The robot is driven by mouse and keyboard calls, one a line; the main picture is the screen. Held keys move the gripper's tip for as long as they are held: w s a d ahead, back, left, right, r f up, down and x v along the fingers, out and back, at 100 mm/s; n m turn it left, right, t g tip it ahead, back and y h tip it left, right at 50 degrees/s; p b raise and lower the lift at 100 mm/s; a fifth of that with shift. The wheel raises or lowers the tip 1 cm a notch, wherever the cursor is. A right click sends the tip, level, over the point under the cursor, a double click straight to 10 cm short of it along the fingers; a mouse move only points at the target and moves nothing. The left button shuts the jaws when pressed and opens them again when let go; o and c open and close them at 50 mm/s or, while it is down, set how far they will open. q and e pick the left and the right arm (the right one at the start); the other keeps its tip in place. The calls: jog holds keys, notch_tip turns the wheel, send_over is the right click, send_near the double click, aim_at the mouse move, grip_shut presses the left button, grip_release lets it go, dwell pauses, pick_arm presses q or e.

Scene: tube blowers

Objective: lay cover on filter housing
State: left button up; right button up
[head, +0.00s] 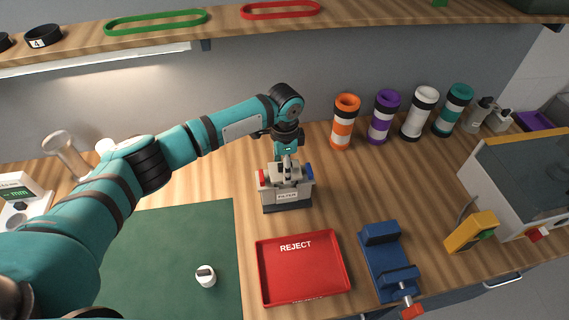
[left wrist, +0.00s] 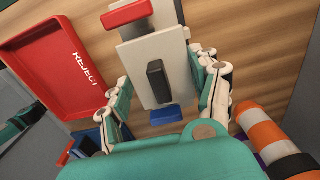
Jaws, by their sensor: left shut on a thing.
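The filter housing (head: 287,196) is a grey box labelled FILTER on the wooden bench. It has a red latch (left wrist: 128,13) at one end and a blue latch (left wrist: 166,115) at the other. The cover (left wrist: 178,62) is a flat light-grey plate with a black upright handle. My left gripper (head: 287,161) points down directly above the housing. In the left wrist view my left gripper (left wrist: 165,72) is shut on the cover, its fingers at either side. The cover is over the housing; whether it touches is hidden. My right gripper is not in view.
A red REJECT tray (head: 302,270) and a blue vise (head: 385,258) stand in front of the housing. An orange-white tube (head: 345,121) and several others stand at the back right. A green mat (head: 175,255) lies left, with a small white part (head: 206,277) on it.

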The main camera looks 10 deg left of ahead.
pick_arm(q)
jog(key=shift+f+b, duration=0.3)
jog(key=shift+f, duration=0.6)
jog(key=o, duration=1.3)
jog(key=shift+r, duration=0.1)
notch_tip(320, 180, up, 12)
jog(key=shift+f, duration=0.1)
